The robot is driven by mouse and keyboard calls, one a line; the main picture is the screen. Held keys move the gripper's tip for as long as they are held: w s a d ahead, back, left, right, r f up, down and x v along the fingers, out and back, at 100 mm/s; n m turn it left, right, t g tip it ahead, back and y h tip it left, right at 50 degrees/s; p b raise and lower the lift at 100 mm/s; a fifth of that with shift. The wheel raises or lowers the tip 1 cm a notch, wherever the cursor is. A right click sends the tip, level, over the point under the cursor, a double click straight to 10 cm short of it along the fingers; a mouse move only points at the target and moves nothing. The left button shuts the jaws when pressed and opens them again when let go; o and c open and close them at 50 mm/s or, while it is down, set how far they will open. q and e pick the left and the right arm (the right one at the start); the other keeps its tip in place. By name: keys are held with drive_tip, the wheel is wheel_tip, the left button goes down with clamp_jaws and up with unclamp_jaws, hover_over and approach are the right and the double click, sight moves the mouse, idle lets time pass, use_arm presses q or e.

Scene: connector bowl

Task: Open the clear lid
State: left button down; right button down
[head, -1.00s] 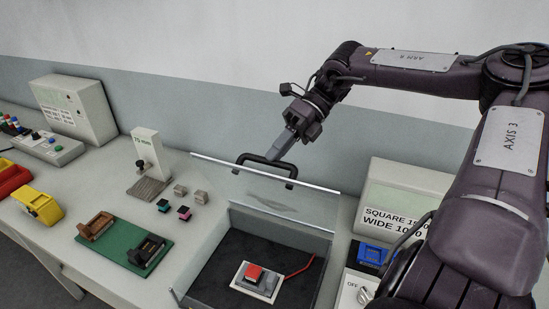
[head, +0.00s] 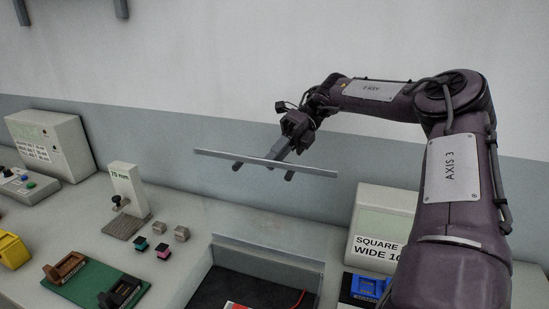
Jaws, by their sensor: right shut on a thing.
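The clear lid (head: 225,156) is raised above the bin and shows nearly edge-on as a thin pale bar; its clear panel is hard to make out. Its dark handle (head: 290,175) shows only in part below the bar. My right gripper (head: 277,153) is shut on the handle behind the lid's edge, and the fingertips are partly hidden. The bin (head: 267,249) under it has a dark inside and stands open from above. A red button (head: 233,306) in it is cut off by the lower picture edge. My left gripper is out of view.
A green board (head: 95,285) lies at the lower left. A labelled box (head: 382,218) stands right of the bin, near my right arm.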

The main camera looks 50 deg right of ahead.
drive_tip(key=shift+s+d+f, duration=0.1)
drive_tip(key=shift+s+f, duration=0.05)
drive_tip(key=shift+f, duration=0.8)
drive_tip(key=c, duration=1.6)
unclamp_jaws()
drive_tip(key=shift+o, duration=1)
drive_tip(key=shift+w+d+f, duration=0.1)
drive_tip(key=shift+w+d, duration=0.15)
wheel_tip(320, 180, up, 21)
drive_tip(key=shift+f, duration=0.2)
drive_tip(key=shift+w+f, duration=0.1)
